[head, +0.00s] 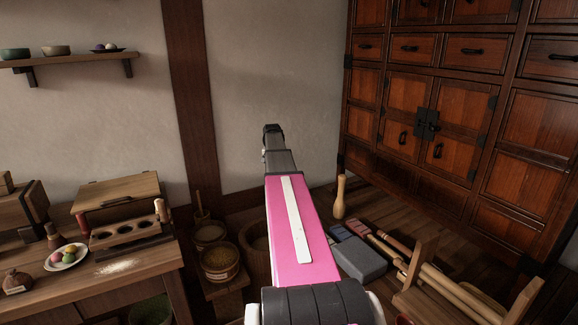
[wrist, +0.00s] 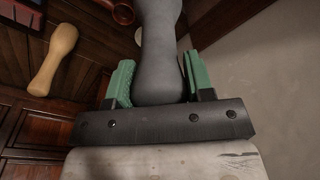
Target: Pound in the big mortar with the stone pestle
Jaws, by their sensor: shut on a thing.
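My gripper (wrist: 158,82) has its green fingers on either side of a grey stone pestle (wrist: 161,40) in the wrist view. The pestle's far end runs out of the top of that view. In the head view my pink arm reaches forward and up, and the pestle cannot be made out there. A large round wooden vessel, seemingly the big mortar (head: 254,267), stands on the floor just left of my arm, which hides its right part. My gripper is not over it in the head view.
A pale wooden pestle (head: 340,197) stands on the floor before the cabinet (head: 441,125). A grey block (head: 359,259) and a wooden rack (head: 425,290) lie to the right. Small tubs (head: 220,261) and a laden table (head: 142,268) stand left.

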